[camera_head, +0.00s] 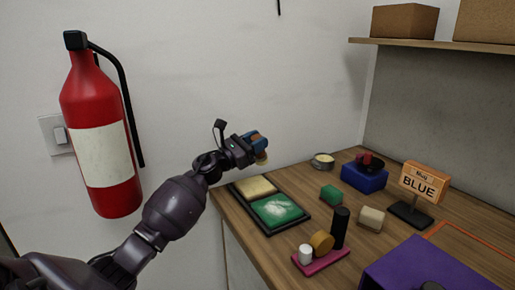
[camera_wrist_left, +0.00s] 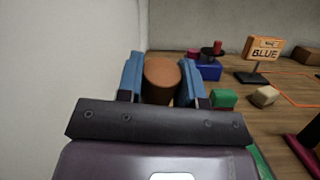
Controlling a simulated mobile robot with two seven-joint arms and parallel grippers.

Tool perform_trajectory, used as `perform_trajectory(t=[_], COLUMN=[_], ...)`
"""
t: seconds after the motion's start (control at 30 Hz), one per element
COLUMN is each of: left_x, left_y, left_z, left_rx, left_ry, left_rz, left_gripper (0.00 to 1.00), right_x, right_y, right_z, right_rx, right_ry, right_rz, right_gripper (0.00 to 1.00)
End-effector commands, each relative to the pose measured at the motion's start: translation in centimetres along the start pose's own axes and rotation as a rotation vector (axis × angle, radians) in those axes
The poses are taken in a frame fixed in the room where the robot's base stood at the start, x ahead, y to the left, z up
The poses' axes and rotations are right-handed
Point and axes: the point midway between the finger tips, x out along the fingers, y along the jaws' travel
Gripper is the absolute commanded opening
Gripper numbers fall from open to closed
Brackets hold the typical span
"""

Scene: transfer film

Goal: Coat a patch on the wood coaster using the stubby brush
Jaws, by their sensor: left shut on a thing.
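My left gripper (camera_head: 258,143) is shut on a stubby brown cylindrical piece, which looks like the stubby brush (camera_wrist_left: 162,80); it sits between the blue fingers in the left wrist view. I cannot tell surely whether the tan square is the wood coaster. My right gripper is not in view.
On the wooden table stand a small round tin (camera_head: 323,160), a green block (camera_head: 331,194), a beige block (camera_head: 371,218), a blue box (camera_head: 364,178), a BLUE sign (camera_head: 424,182), a pink holder (camera_head: 322,263) with cylinders, and a purple box (camera_head: 420,268). A fire extinguisher (camera_head: 100,140) hangs left.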

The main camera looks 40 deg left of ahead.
Motion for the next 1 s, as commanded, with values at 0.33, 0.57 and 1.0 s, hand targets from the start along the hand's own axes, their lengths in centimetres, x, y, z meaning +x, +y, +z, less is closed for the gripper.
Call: perform_trajectory(t=[0.33,0.57,1.0], left_x=[0.3,0.3,1.4], left_y=[0.8,0.8,0.3], left_z=[1.9,1.8,3.6], left_rx=[-0.001,-0.002,-0.006], left_ry=[-0.001,0.0,0.01], left_rz=[-0.002,-0.002,-0.018], left_gripper=[0.1,0.1,0.1], right_x=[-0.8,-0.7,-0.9], right_y=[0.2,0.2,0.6], right_z=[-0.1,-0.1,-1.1], right_rx=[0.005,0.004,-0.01], right_ry=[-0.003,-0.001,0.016], right_rz=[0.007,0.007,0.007], right_gripper=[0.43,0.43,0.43])
